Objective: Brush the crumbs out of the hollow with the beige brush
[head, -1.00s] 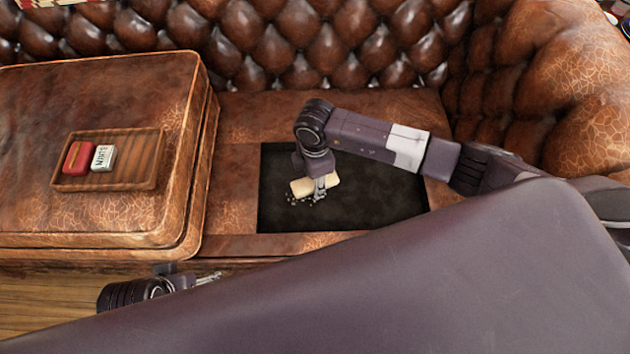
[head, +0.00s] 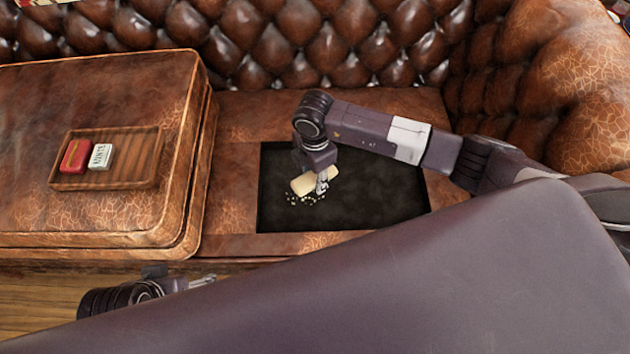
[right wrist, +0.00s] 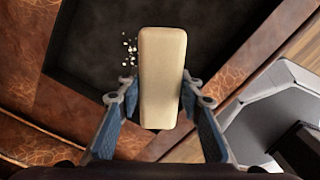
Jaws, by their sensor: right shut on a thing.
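The beige brush (head: 303,186) is a pale block held in my right gripper (head: 322,184), over the left part of the dark hollow (head: 375,195) in the sofa seat. In the right wrist view the brush (right wrist: 162,60) lies between the two fingers of the gripper (right wrist: 151,92). Small pale crumbs (head: 305,200) lie in the hollow along the brush's near side; they also show left of it in the wrist view (right wrist: 130,50). I cannot tell whether the brush touches the floor of the hollow. My left gripper (head: 202,281) is low at the left, partly hidden, its opening unclear.
A large leather cushion (head: 120,215) stands left of the hollow. On it is a wooden tray (head: 125,183) with a red tin (head: 75,157) and a pale tin (head: 101,156). The tufted backrest (head: 300,45) and right armrest (head: 570,95) bound the seat.

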